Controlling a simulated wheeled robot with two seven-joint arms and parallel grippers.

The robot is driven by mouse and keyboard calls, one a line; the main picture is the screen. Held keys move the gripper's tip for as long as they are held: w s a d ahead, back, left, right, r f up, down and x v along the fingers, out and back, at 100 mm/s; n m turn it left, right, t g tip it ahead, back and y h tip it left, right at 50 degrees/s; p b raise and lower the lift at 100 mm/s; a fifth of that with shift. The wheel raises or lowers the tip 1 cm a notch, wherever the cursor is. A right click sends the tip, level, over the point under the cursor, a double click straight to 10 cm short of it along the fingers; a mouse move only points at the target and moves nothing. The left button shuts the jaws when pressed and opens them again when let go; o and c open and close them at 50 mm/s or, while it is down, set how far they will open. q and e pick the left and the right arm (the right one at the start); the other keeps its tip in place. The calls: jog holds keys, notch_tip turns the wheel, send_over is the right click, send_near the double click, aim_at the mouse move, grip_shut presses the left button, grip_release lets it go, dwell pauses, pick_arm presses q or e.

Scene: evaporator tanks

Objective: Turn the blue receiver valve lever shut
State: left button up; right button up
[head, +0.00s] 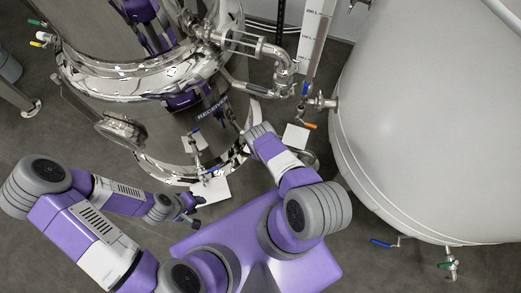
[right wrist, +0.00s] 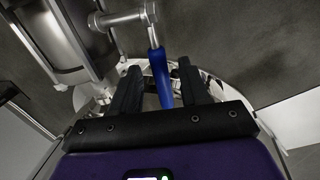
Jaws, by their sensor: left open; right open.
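The blue valve lever (right wrist: 159,74) hangs from a metal valve fitting (right wrist: 124,18) in the right wrist view. My right gripper (right wrist: 158,80) is open, with one dark finger on each side of the lever; I cannot tell whether either finger touches it. In the head view the receiver tank (head: 170,125) is shiny steel with a RECEIVER label. My right arm reaches to its right side; the fingers are mostly hidden there. My left gripper (head: 192,214) is open and empty, low in front of the tank.
A large pale tank (head: 430,120) fills the right side. Other valves with an orange handle (head: 308,125), a blue handle (head: 380,243) and a green handle (head: 447,265) stick out near it. Steel piping (head: 270,52) runs above my right arm.

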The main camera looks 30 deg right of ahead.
jog(key=shift+c, duration=0.3)
grip_shut()
